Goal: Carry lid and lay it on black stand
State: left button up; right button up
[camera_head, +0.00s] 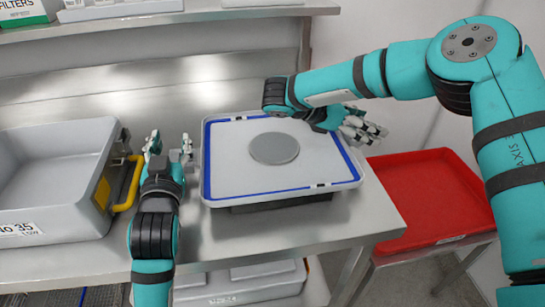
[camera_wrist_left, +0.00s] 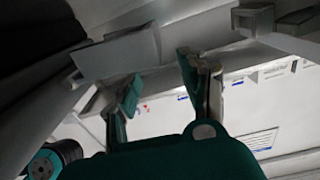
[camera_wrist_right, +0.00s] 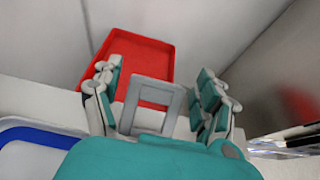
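My right gripper (camera_head: 362,125) is open beside the lid's back right corner. In the right wrist view a grey rectangular loop (camera_wrist_right: 150,105) shows between its spread fingers; I cannot tell whether they touch it. My left gripper (camera_head: 168,148) is open and empty, left of the lid.
A grey bin (camera_head: 50,190) with a yellow handle (camera_head: 130,185) stands at the left. A red tray (camera_head: 430,195) is at the right, lower than the table. A shelf with boxes runs along the back. The table front right of the lid is clear.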

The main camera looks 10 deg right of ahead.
pick_arm(q)
jog(key=shift+s, duration=0.1)
pick_arm(e)
jog(key=shift+d, duration=0.2)
pick_arm(q)
jog(key=s, duration=0.7)
jog(key=shift+s+d, duration=0.1)
jog(key=shift+s, duration=0.05)
pick_arm(e)
jog(key=shift+a+r, duration=0.25)
jog(key=shift+a, duration=0.25)
jog(key=v, duration=1.1)
jog(key=shift+f, duration=0.1)
